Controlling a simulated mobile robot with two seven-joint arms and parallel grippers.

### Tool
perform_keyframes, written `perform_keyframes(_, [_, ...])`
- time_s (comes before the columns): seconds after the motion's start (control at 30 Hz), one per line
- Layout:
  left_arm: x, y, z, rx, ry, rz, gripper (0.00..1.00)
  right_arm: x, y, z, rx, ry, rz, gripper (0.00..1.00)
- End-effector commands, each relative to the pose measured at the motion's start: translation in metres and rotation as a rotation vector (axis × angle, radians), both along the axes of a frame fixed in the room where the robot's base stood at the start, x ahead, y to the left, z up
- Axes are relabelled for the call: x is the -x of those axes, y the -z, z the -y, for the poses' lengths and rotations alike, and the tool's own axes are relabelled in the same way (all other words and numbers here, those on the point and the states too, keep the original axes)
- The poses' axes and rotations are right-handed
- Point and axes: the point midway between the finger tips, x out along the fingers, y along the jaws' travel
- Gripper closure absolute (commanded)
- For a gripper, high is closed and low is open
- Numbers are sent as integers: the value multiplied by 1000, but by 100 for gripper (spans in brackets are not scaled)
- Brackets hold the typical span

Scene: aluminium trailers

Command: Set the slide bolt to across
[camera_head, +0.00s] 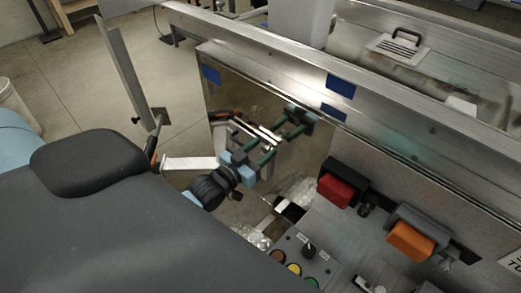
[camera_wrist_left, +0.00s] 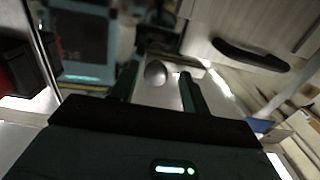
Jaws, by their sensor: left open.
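My left gripper (camera_head: 262,152) is open close to the shiny metal panel (camera_head: 318,150) in the head view, and its dark green fingers point at that panel. In the left wrist view, a rounded silver knob (camera_wrist_left: 155,73) shows between the two open fingers (camera_wrist_left: 157,90). It looks like the knob of the slide bolt, on a pale metal strip. I cannot tell whether the fingers touch it. The bolt is not clear in the head view, where the gripper and reflections cover that area. My right gripper is not in view.
A control box with a black knob (camera_head: 309,250) and coloured buttons is below. The panel mirrors my gripper and arm. A metal rail runs above it.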

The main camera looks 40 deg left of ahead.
Motion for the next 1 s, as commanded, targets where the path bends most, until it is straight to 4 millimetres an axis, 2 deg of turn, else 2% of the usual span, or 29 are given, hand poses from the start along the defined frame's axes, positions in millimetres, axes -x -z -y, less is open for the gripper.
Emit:
perform_keyframes(0.23, [11, 1, -1, 1, 1, -2, 54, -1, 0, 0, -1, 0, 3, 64])
perform_keyframes(0.5, [51, 2, -7, -1, 1, -4, 54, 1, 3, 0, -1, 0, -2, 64])
perform_keyframes(0.7, [72, 1, -10, 0, 0, -2, 54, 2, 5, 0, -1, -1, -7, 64])
perform_keyframes(1.0, [78, 0, -11, 0, 0, 1, 54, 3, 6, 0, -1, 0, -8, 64])
